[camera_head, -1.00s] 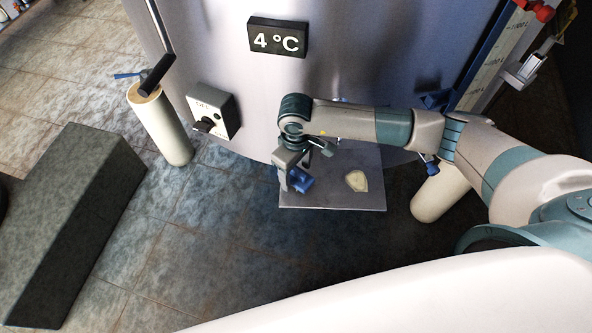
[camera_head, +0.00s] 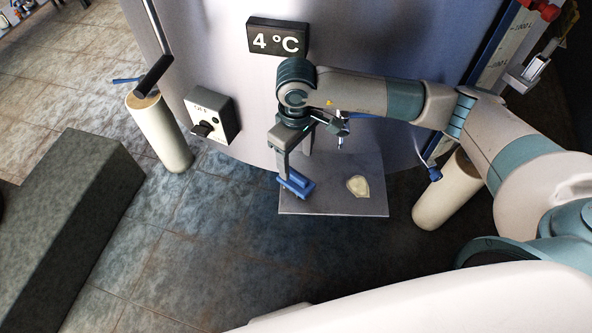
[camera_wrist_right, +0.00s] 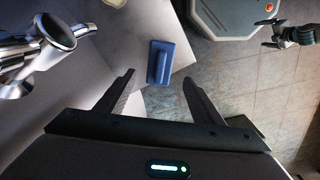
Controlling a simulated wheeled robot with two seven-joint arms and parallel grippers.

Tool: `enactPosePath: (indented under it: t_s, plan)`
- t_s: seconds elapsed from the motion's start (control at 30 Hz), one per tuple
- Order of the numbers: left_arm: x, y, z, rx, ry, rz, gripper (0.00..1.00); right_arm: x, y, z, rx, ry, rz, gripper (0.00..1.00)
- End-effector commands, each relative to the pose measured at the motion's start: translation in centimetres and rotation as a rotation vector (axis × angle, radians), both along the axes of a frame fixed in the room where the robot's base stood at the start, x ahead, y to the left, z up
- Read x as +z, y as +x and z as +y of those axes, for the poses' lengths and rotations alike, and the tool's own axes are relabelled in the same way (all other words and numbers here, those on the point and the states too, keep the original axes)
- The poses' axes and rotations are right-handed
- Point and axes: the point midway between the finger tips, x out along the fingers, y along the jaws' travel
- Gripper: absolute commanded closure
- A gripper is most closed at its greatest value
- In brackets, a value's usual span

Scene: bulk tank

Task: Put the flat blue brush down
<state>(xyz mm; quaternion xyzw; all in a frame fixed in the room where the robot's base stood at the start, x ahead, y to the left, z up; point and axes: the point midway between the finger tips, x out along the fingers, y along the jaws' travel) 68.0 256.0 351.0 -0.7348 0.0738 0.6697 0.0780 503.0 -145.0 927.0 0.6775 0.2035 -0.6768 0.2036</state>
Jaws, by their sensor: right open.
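The flat blue brush (camera_head: 298,184) lies on the left part of the grey metal shelf (camera_head: 335,208) at the tank's foot, near its left edge. My right gripper (camera_head: 291,174) is above it, open and empty, and partly covers it in the head view. In the right wrist view the brush (camera_wrist_right: 160,62) shows whole, beyond and between the spread fingertips (camera_wrist_right: 158,78), apart from them. A dark gripper-like shape, likely my left gripper (camera_wrist_right: 288,36), shows at the upper right of that view, too small to read its jaws.
A pale yellowish piece (camera_head: 358,186) lies on the shelf right of the brush. Cream tank legs (camera_head: 160,133) stand on both sides. A switch box (camera_head: 212,113) is on the tank wall. A steel pipe fitting (camera_wrist_right: 50,38) is near the gripper's left in the wrist view.

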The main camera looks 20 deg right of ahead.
Motion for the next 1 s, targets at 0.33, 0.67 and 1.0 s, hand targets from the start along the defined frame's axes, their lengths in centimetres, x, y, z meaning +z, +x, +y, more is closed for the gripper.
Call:
enactPosePath:
  t_s: [0.33,0.67,1.0]
  plan:
    - [-1.2,0.0,0.0,0.0,0.0,0.0,0.04,3.3,0.0,0.0,0.0,-0.001,-0.001,0.39]
    - [-1.1,0.0,0.0,0.0,0.0,0.0,0.04,3.5,0.0,0.0,0.0,-0.001,0.001,0.39]
    - [-1.1,0.0,0.0,0.0,0.0,0.001,0.04,3.4,0.0,0.0,0.0,0.0,0.0,0.39]
